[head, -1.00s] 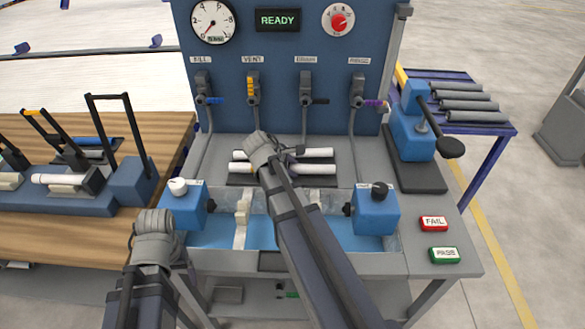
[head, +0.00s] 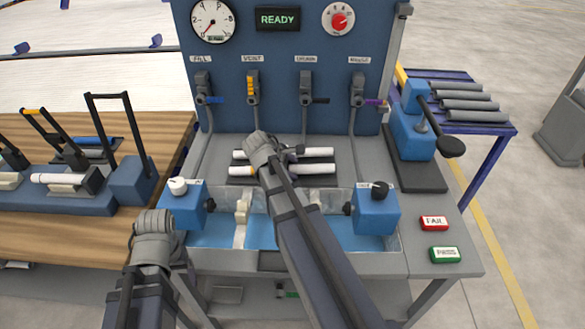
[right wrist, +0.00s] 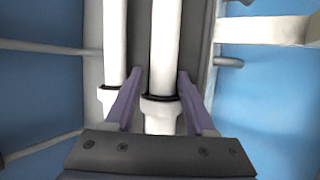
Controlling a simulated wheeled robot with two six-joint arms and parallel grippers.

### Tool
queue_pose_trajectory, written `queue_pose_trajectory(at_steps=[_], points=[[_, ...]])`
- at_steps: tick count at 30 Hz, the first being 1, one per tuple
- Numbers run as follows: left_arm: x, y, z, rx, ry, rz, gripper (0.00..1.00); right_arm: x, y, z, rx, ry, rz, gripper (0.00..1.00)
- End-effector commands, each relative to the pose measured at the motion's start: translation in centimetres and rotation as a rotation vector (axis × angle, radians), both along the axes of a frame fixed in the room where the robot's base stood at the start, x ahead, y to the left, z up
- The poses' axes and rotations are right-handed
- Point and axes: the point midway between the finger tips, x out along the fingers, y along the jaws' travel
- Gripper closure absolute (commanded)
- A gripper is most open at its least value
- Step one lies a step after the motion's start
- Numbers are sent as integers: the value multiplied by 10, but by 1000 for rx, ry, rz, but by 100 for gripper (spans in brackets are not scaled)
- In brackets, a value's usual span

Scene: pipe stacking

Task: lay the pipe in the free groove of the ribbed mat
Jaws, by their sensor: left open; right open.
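Two white pipes lie side by side on the dark ribbed mat (head: 240,181) at the bench's middle. The far pipe (head: 319,153) and the near pipe (head: 318,168) run left to right in the head view. My right gripper (right wrist: 160,78) is open. Its purple fingers stand on either side of the near pipe (right wrist: 163,45), just by its collar, with a gap showing. The far pipe (right wrist: 114,45) lies left of the fingers in the right wrist view.
A water tank (head: 300,240) with blue clamp blocks (head: 376,208) lies in front of the mat. A valve panel (head: 280,100) rises behind. A blue lever press (head: 410,133) stands right, beyond it a rack of grey pipes (head: 470,104). A wooden table (head: 60,240) is left.

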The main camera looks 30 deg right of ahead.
Motion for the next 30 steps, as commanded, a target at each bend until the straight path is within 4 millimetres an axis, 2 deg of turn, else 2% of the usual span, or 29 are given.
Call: queue_pose_trajectory(at_steps=[5,10,24,30], points=[[0,0,0,0,0,0,17,-3,2,-2,8,5,-3,27],[0,0,6,0,0,0,17,-5,5,5,10,6,-3,27],[0,0,58,0,0,0,17,-15,39,58,2,1,1,27],[0,0,63,0,0,0,17,-16,45,63,1,0,0,27]])
